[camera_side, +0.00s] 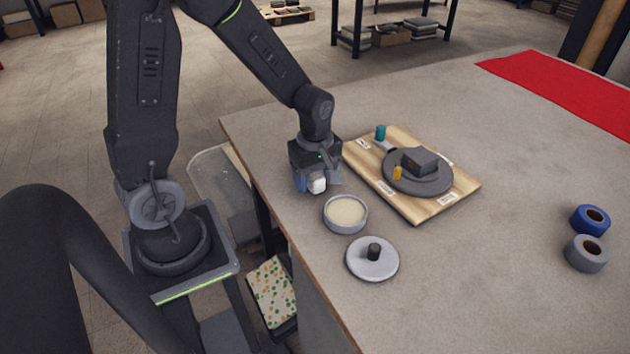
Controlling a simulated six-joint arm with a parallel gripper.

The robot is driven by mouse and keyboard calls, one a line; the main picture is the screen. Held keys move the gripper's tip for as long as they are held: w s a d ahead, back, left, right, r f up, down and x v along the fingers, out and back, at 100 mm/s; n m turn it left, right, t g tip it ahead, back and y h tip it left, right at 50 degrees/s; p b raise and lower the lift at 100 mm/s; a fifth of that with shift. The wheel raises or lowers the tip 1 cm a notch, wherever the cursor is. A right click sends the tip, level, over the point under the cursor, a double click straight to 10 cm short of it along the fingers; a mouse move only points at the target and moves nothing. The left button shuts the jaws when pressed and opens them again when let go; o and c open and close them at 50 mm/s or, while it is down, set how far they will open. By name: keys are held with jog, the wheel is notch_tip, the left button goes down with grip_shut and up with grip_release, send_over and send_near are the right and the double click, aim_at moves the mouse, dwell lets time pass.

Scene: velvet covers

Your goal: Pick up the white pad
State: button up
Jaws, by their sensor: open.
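My gripper (316,182) points down above the table's left part, just behind and to the left of a round grey tin. It is open. A small white block (317,186) shows at its fingertips, with a bluish part beside it. I cannot tell whether this block is the white pad or touches the table. The round tin (333,223) stands open on the table, with a flat cream-coloured filling (346,211). Much of the area between the fingers is hidden.
A wooden board (420,211) lies right of my gripper, bearing a grey disc (415,188), a dark block (419,161), a teal cylinder (380,132) and a yellow piece (397,173). A grey knobbed lid (372,268) lies in front. Tape rolls (587,253) stand right. The table's middle is clear.

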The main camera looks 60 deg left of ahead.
aim_at(315, 174)
jog(key=c, duration=1)
jog(key=shift+r, duration=0.15)
jog(key=shift+r, duration=0.55)
notch_tip(315, 174, up, 3)
jog(key=shift+f, duration=0.1)
jog(key=s+a+r, duration=0.6)
jog(key=a+r, duration=0.1)
jog(key=a, duration=0.2)
jog(key=shift+s+a, duration=0.3)
